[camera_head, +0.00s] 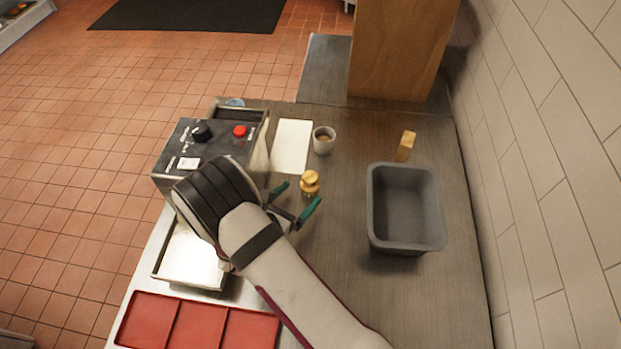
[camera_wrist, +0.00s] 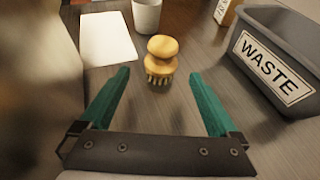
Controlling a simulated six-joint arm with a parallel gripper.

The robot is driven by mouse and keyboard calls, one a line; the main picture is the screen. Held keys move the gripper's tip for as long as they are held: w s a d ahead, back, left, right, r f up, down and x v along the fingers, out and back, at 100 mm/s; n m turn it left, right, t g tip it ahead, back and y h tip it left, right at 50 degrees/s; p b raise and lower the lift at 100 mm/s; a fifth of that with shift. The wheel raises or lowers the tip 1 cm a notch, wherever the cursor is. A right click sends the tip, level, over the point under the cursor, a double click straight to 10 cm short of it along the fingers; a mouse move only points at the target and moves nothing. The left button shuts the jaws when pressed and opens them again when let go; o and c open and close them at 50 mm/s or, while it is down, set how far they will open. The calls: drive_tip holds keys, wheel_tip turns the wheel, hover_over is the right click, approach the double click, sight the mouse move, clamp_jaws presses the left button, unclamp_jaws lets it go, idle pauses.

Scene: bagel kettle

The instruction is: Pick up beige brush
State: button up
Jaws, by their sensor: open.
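The beige brush (camera_head: 310,183) stands on the counter, with a round knob on top and bristles facing down. In the wrist view the brush (camera_wrist: 160,60) is upright, ahead of and between my fingertips. My gripper (camera_head: 297,197) is open, with its two green fingers spread and nothing between them. In the wrist view my gripper (camera_wrist: 162,80) points toward the brush, and I see no contact.
A grey bin labelled WASTE (camera_wrist: 268,62) stands to the right of the brush. A white cup (camera_head: 324,140) and a white sheet (camera_head: 291,146) lie beyond it. A control box (camera_head: 196,150) is at left, red trays (camera_head: 200,325) in front. Bare counter surrounds the brush.

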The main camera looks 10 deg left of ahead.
sight(305, 191)
drive_tip(key=x, duration=0.5)
drive_tip(key=shift+d+f, duration=0.1)
drive_tip(key=shift+f, duration=0.05)
drive_tip(key=c, duration=1.5)
